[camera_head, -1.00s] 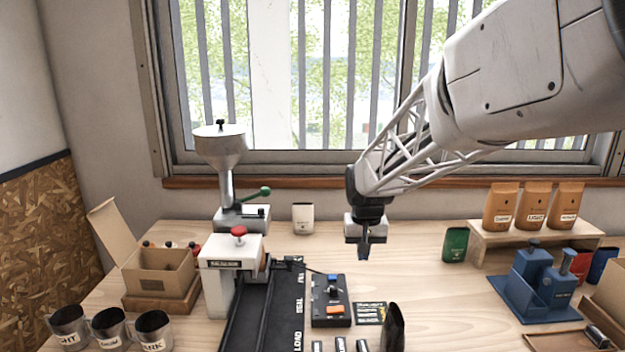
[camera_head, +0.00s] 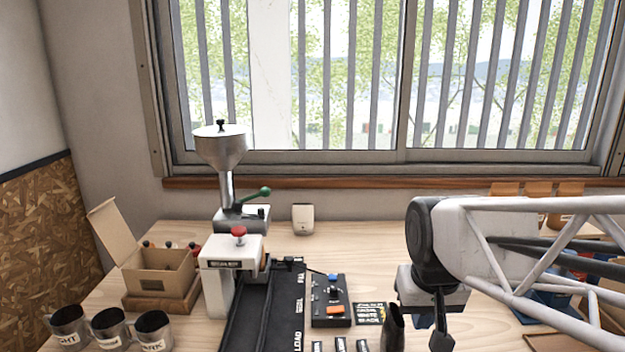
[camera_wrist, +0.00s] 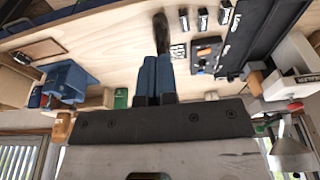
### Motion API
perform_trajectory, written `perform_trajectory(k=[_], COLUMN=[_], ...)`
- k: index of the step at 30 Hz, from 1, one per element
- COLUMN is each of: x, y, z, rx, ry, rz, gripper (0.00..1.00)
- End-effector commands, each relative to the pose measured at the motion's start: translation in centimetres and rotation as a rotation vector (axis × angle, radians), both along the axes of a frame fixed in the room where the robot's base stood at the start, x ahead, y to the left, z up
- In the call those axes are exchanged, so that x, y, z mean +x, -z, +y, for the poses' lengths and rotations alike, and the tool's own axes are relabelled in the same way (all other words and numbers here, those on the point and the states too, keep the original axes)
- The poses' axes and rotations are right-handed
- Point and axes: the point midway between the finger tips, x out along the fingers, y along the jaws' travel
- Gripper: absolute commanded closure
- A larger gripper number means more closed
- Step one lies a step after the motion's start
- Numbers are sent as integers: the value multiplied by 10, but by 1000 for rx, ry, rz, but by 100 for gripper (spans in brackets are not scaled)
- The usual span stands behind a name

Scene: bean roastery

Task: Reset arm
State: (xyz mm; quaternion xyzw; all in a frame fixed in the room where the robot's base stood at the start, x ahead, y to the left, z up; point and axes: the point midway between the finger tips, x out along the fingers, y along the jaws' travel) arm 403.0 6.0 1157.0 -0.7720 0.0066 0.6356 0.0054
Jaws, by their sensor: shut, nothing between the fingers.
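My gripper (camera_head: 440,335) is at the lower right of the head view, above the right part of the wooden table. Its fingers are shut and hold nothing. In the wrist view the two blue-grey fingers (camera_wrist: 157,78) lie side by side, with the table beyond them. My arm covers much of the table's right side in the head view.
A control box (camera_head: 331,300) and a black track (camera_head: 262,310) lie left of my gripper. A dark upright scoop-like object (camera_head: 393,328) stands close by it. A hopper machine (camera_head: 220,150), open carton (camera_head: 160,272) and several cups (camera_head: 110,328) stand farther left. A blue holder (camera_wrist: 68,80) shows in the wrist view.

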Motion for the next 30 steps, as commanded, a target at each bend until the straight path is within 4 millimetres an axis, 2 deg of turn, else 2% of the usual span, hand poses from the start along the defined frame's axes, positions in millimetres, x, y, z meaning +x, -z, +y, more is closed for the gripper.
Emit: perform_trajectory(k=[1,6,12,17,30], x=[-14,-53,-80,-88,-88], y=[1,8,15,18,18], z=[-2,-6,-9,-10,-10], rx=[-1,-3,-6,-6,-6], ry=[1,3,4,4,3], rz=[-8,-25,-37,-39,-39], gripper=[100,100,100,100,100])
